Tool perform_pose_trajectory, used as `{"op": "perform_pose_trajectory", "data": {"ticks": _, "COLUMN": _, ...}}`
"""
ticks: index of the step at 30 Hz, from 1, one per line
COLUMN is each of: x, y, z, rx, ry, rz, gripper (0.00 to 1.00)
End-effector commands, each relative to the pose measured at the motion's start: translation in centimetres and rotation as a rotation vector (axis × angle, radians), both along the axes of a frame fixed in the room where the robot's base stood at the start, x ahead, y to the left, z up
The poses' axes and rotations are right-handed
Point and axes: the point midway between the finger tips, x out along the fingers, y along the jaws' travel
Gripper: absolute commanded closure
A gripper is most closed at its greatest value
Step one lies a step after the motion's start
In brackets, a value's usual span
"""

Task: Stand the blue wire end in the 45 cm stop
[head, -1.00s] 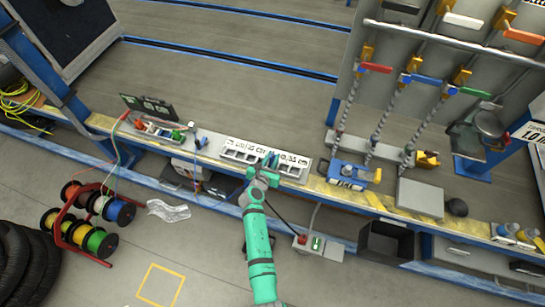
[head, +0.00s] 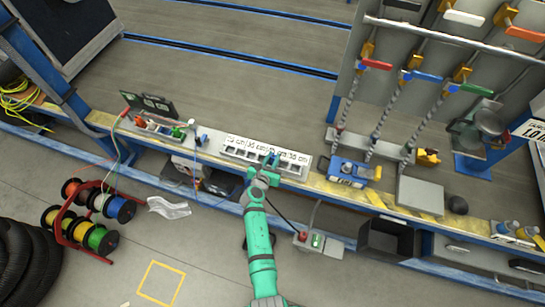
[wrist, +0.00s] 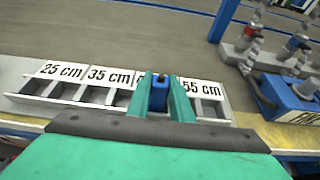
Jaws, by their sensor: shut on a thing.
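My gripper (head: 268,165) is at the grey stop rack (head: 228,158) on the bench. In the wrist view, its two green fingers (wrist: 160,95) are shut on a small blue piece, the blue wire end (wrist: 158,83). The label between 35 and 55 is mostly hidden by my fingers. The blue wire end appears upright in front of that place. I cannot tell whether it is inside the compartment or above it.
A blue device (head: 347,172) stands right of the rack. Small coloured parts (head: 180,133) and a dark case (head: 147,104) are to the left. Wire spools (head: 98,210) stand on the floor at left. A grey plate (head: 420,195) lies farther right on the bench.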

Motion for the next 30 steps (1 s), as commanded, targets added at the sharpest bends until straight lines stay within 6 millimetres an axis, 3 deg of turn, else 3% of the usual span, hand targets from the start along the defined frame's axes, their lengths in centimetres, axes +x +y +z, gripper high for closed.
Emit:
{"op": "perform_pose_trajectory", "data": {"ticks": 1, "x": 0.0, "y": 0.1, "z": -0.1, "rx": -0.001, "ry": 0.0, "rz": 0.001, "gripper": 1.0}}
{"op": "perform_pose_trajectory", "data": {"ticks": 2, "x": 0.0, "y": 0.1, "z": 0.0, "rx": 0.001, "ry": 0.0, "rz": 0.002, "gripper": 0.73}}
{"op": "perform_pose_trajectory", "data": {"ticks": 4, "x": 0.0, "y": 0.2, "z": 0.0, "rx": 0.0, "ry": -0.001, "rz": 0.003, "gripper": 0.58}}
{"op": "perform_pose_trajectory", "data": {"ticks": 17, "x": -0.8, "y": 0.5, "z": 0.3, "rx": 0.002, "ry": -0.002, "rz": 0.003, "gripper": 0.58}}
{"op": "perform_pose_trajectory", "data": {"ticks": 30, "x": -7.4, "y": 2.7, "z": 3.1, "rx": 0.001, "ry": 0.0, "rz": 0.004, "gripper": 0.58}}
